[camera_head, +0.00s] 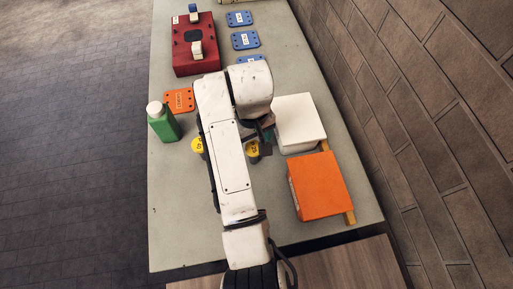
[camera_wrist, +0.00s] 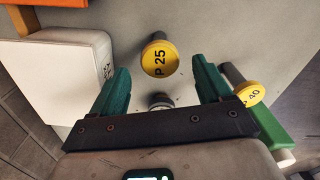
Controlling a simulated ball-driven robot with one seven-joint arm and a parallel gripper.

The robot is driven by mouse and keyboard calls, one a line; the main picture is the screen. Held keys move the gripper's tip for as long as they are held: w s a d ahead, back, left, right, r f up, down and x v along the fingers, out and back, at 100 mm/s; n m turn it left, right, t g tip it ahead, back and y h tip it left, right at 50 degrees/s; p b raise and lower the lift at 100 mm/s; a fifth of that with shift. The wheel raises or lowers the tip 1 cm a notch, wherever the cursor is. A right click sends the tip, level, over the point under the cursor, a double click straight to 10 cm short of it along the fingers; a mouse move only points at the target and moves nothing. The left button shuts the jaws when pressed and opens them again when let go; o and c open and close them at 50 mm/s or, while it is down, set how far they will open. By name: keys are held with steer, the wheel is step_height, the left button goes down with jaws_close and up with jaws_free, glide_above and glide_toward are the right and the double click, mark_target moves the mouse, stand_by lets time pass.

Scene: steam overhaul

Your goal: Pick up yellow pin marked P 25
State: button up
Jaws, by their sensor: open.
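The yellow pin marked P 25 (camera_wrist: 160,58) stands on the table in the wrist view, its round yellow head facing the camera and its grey shank behind. It also shows in the head view (camera_head: 253,150), partly covered by my arm. A second yellow pin, marked P 40 (camera_wrist: 248,94), stands outside the finger at right; in the head view (camera_head: 197,146) it is left of my arm. My gripper (camera_wrist: 161,70) is open, its teal fingers apart on either side of P 25's head, with no visible contact. In the head view my arm hides most of the gripper.
A white box (camera_head: 300,123) and an orange box (camera_head: 320,186) stand right of the pins. A green bottle (camera_head: 163,123) stands left. A red block (camera_head: 195,55), blue plates (camera_head: 245,40) and an orange plate (camera_head: 179,100) lie farther back. The table's front left is clear.

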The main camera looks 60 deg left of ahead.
mark_target(254, 147)
steer(key=shift+d+f+p, duration=0.15)
steer(key=shift+f+p, duration=0.1)
steer(key=shift+f, duration=1.35)
steer(key=shift+d+f+p, duration=0.1)
steer(key=shift+f+p, duration=0.15)
steer(key=shift+f, duration=1.3)
steer(key=shift+r, duration=0.1)
jaws_close()
